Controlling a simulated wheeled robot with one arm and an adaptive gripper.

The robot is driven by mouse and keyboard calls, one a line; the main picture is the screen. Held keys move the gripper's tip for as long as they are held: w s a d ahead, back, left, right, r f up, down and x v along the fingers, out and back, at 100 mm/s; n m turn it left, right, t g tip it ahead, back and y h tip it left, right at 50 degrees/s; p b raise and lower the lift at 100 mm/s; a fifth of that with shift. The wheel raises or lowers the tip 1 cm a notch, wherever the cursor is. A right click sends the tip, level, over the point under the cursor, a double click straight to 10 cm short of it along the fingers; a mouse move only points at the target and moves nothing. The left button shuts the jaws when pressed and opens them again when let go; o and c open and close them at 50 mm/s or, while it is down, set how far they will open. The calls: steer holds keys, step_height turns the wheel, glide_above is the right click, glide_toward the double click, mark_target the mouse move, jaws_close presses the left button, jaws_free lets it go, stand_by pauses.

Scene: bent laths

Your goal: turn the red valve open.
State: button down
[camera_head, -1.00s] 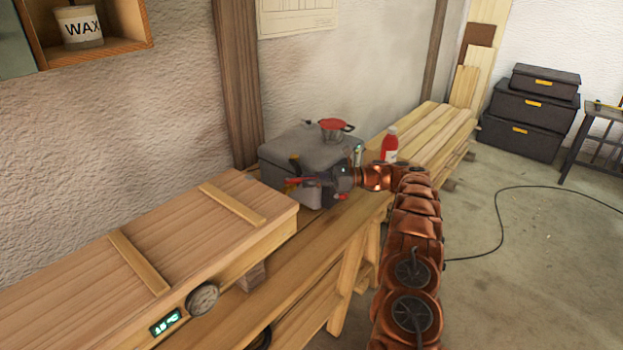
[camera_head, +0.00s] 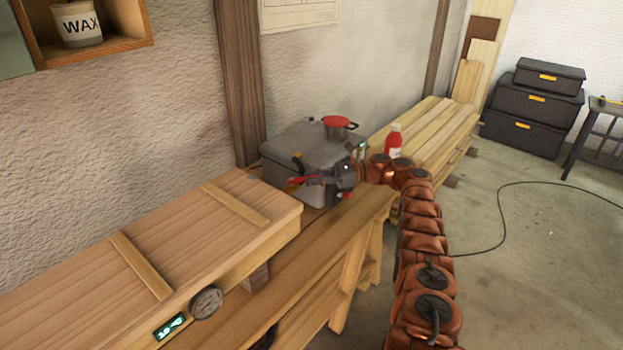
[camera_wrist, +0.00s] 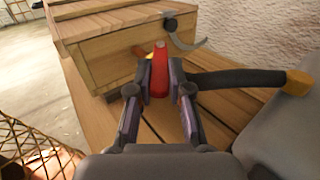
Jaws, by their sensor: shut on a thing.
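The red valve (camera_head: 300,180) is a lever on the near side of the grey metal box (camera_head: 293,148), which stands on the wooden bench. In the wrist view the red lever (camera_wrist: 159,76) stands between the two finger pads. My gripper (camera_head: 324,181) is at the box's near side, and the wrist view shows its fingers (camera_wrist: 159,92) shut on the lever. The lever's base is hidden behind my fingers and palm.
The long wooden box (camera_head: 200,235), with a gauge (camera_head: 206,302), lies to the left. Floor to the right is mostly clear, with a black cable (camera_head: 500,210).

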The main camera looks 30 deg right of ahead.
steer(key=shift+a, duration=0.1)
steer(key=c, duration=1.3)
jaws_free()
steer(key=shift+s, duration=0.1)
steer(key=shift+o, duration=1.1)
